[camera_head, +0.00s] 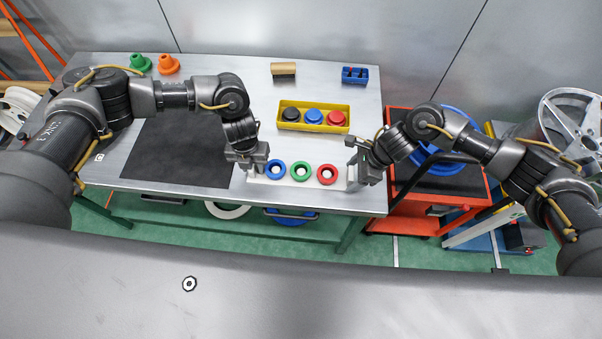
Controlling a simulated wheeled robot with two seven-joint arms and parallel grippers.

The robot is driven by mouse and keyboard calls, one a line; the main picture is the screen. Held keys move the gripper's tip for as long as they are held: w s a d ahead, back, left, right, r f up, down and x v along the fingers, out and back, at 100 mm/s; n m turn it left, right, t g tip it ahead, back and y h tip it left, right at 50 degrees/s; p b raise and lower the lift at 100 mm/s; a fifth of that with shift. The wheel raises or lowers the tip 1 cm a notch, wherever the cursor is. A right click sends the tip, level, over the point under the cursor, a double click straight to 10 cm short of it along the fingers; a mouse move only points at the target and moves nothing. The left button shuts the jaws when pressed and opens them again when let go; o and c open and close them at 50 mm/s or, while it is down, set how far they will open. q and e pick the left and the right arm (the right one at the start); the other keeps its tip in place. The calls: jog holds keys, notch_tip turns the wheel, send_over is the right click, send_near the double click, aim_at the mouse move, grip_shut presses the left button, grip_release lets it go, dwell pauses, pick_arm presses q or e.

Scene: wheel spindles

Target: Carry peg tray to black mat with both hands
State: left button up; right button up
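The peg tray (314,183) is a pale, long tray near the front edge of the table. It carries a blue ring (275,169), a green ring (301,172) and a red ring (327,174) in a row. My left gripper (251,171) is at the tray's left end, and my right gripper (353,179) is at its right end. The fingers are too small and partly hidden, so I cannot tell whether either is closed on the tray. The black mat (175,150) lies flat and bare on the table, left of the tray and partly under my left arm.
A yellow tray (314,127) with black, blue and red pieces sits behind the peg tray. A brown block (283,69) and a blue bin (355,75) stand at the back. Green (140,63) and orange (168,64) cones stand back left. A red cart (411,214) is right of the table.

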pick_arm(q)
grip_shut()
pick_arm(e)
jog(key=c, duration=0.7)
jog(key=shift+c, duration=1)
